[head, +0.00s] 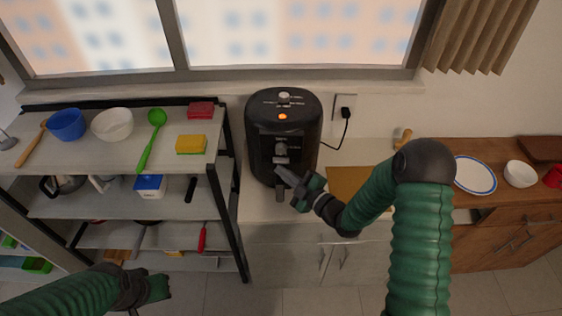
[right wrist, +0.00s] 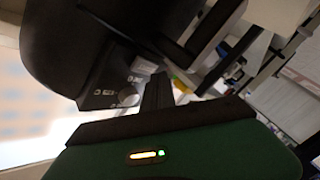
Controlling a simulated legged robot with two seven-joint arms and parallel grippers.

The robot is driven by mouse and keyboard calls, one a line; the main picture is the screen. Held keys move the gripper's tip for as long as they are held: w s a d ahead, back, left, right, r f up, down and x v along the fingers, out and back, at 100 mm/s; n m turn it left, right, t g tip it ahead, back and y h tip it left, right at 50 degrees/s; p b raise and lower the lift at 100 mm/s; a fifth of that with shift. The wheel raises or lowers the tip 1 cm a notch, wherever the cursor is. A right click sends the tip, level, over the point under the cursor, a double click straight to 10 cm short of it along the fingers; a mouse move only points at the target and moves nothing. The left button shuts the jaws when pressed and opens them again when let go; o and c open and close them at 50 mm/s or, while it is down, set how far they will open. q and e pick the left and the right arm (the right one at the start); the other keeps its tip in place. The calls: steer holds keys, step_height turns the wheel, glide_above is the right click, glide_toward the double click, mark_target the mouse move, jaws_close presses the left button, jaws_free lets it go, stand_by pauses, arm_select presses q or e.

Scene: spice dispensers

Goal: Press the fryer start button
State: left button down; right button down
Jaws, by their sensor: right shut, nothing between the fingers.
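The fryer (head: 262,112) is a black rounded appliance on the white counter below the window. An orange light (head: 283,116) glows near its top, and a light-coloured knob (head: 284,96) sits above it. A grey control (head: 281,149) is on its front; I cannot tell which part is the start button. My right gripper (head: 281,172) is shut and empty, close in front of the fryer's lower front. In the right wrist view the fryer (right wrist: 75,45) fills the upper left, with the shut fingers (right wrist: 158,90) beside a round knob (right wrist: 127,96). Contact cannot be told. My left gripper (head: 160,288) is low at the left.
A black-framed shelf (head: 232,200) with bowls, utensils and sponges stands left of the fryer. A cutting board (head: 347,181) lies on the counter to the right, partly behind my right arm. A socket with a plugged cord (head: 346,112) is on the wall. A plate (head: 474,175) sits farther right.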

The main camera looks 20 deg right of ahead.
steer(key=s, duration=0.1)
steer(key=s+a, duration=0.1)
steer(key=s, duration=0.2)
steer(key=shift+s+a, duration=0.35)
steer(key=shift+a, duration=0.05)
stand_by(0.6)
